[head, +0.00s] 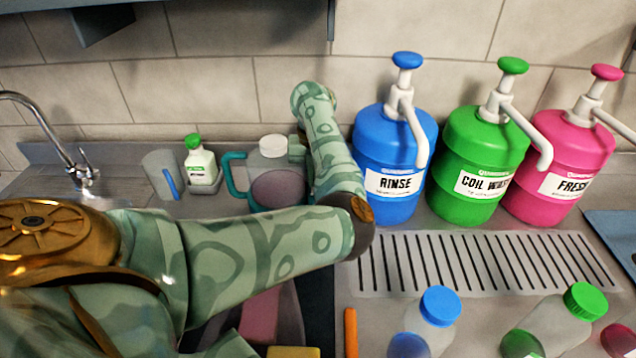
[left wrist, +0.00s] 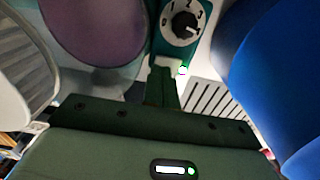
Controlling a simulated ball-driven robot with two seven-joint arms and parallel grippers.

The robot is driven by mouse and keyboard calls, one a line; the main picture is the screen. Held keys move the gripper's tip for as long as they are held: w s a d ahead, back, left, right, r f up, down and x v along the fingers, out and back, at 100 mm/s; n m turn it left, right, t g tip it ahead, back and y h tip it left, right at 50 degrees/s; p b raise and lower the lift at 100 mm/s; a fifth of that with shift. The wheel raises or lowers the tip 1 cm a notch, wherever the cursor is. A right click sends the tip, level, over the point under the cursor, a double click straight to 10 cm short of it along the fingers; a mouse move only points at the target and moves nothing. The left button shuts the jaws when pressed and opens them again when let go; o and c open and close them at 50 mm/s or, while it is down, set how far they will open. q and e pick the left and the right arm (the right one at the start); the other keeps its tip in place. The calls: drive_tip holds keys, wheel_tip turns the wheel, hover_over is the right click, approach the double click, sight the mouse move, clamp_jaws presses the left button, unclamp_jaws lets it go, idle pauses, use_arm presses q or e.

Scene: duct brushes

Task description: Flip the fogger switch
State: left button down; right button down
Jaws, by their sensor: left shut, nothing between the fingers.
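The fogger (head: 236,178) is a teal machine with a handle and a clear tank with a white cap, standing on the counter against the wall. My left arm covers its right side in the head view. In the left wrist view, its teal panel (left wrist: 158,40) carries a numbered dial (left wrist: 184,25). A pale part and a small bright spot (left wrist: 183,71) show below the dial; I cannot make out the switch's position. My left gripper (left wrist: 164,84) is shut and empty, its narrow fingers close below the panel; contact is unclear. The head view hides its fingers. My right gripper is out of view.
A blue rinse pump jug (head: 392,150) stands just right of my left arm, with green (head: 478,150) and pink (head: 560,150) jugs beyond. A small green-capped bottle (head: 201,165) and a clear cup (head: 160,172) stand left of the fogger. A slotted drain (head: 485,262) lies in front.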

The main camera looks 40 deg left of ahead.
use_arm(q)
drive_tip(key=shift+f+b, duration=0.6)
drive_tip(key=shift+f, duration=0.4)
idle(0.7)
drive_tip(key=shift+r, duration=0.1)
wheel_tip(320, 180, up, 7)
drive_tip(key=p, duration=0.6)
idle(0.4)
